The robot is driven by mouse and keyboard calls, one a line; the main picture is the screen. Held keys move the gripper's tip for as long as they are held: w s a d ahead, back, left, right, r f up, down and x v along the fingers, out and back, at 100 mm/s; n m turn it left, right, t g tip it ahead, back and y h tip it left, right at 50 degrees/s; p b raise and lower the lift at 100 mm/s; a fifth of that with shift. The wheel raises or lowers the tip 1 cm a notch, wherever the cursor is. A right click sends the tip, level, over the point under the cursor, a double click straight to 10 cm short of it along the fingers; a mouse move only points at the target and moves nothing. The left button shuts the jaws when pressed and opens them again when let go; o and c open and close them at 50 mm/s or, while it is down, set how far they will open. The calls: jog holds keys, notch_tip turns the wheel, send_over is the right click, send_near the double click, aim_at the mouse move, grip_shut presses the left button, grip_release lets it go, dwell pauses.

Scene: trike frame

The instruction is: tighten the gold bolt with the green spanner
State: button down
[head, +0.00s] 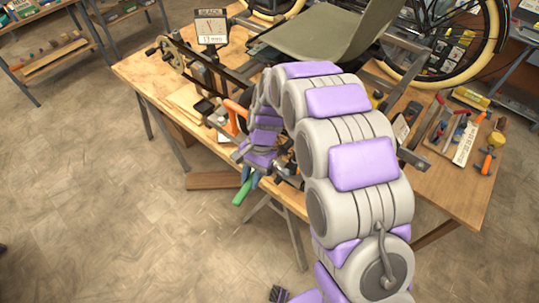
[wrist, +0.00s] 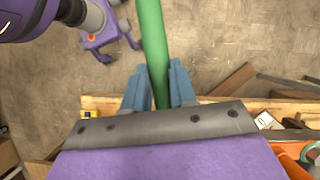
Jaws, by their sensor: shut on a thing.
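The green spanner (head: 242,192) shows in the head view as a short length of green handle sticking out past the table's front edge. In the wrist view the green spanner (wrist: 152,40) runs from the top edge down between the two blue fingers of my gripper (wrist: 158,78). My gripper is shut on this handle. In the head view my gripper (head: 256,179) is small and partly covered by my arm. The spanner's head is hidden in both views. I cannot make out the gold bolt in either view.
A wooden workbench (head: 150,72) carries the trike frame, with a green-grey seat (head: 318,38) and a wheel (head: 497,40) behind. Loose tools, including an orange-handled one (head: 487,160), lie at the right.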

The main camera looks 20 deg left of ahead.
jog(key=shift+s+d+n+h+b, duration=0.15)
jog(key=shift+d+n+h+b, duration=0.15)
jog(key=shift+d+n, duration=0.55)
dwell(0.8)
jog(key=c, duration=1.5)
grip_release()
grip_shut()
jog(key=shift+r, duration=0.35)
jog(key=shift+r+p, duration=0.45)
jog(key=shift+r, duration=0.8)
jog(key=shift+r+p, duration=1.05)
jog(key=shift+r, duration=0.9)
